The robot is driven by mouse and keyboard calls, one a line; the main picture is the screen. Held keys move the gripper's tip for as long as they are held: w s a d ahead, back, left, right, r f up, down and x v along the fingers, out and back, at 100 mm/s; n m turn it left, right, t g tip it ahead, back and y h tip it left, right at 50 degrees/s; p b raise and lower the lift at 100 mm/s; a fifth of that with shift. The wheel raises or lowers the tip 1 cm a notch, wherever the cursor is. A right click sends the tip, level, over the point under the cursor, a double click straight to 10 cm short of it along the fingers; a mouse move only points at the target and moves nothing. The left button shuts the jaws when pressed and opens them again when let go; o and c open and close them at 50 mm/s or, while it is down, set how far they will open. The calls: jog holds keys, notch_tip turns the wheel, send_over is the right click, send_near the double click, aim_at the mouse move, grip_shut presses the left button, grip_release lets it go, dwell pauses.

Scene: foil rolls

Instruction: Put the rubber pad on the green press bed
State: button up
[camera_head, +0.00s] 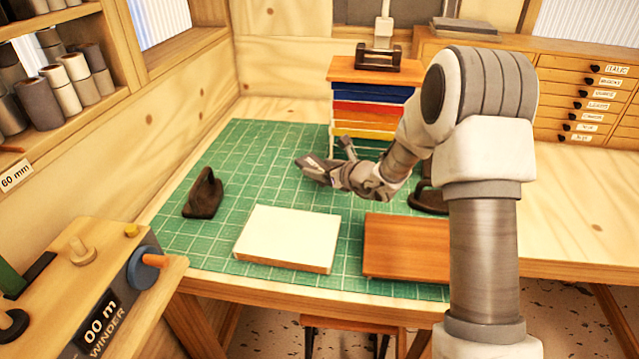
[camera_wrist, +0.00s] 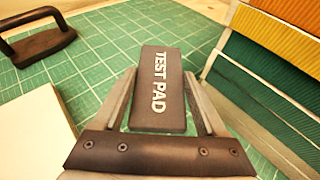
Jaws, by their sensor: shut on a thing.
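The rubber pad is a dark block lettered "TEST PAD" (camera_wrist: 160,65), seen in the wrist view. My gripper (camera_wrist: 160,90) is shut on it, with one finger along each side. In the head view my gripper (camera_head: 325,168) is over the green gridded mat (camera_head: 240,150), in front of the coloured stack; the pad is hard to tell from the fingers there. A white-topped slab (camera_head: 288,237) and a brown wooden slab (camera_head: 405,247) lie at the mat's front. The only large green surface is the mat; I cannot make out a separate green press bed.
A dark handled block (camera_head: 204,193) stands on the mat at left. A stack of coloured layers (camera_head: 372,108) stands behind my gripper, close at right in the wrist view (camera_wrist: 275,60). A winder (camera_head: 105,290) is at front left. The mat's middle left is clear.

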aim_at(321, 191)
jog(key=shift+f, duration=2.65)
jog(key=shift+f+b, duration=0.2)
jog(key=shift+b, duration=0.1)
jog(key=o, duration=1.4)
jog(key=shift+r, duration=0.2)
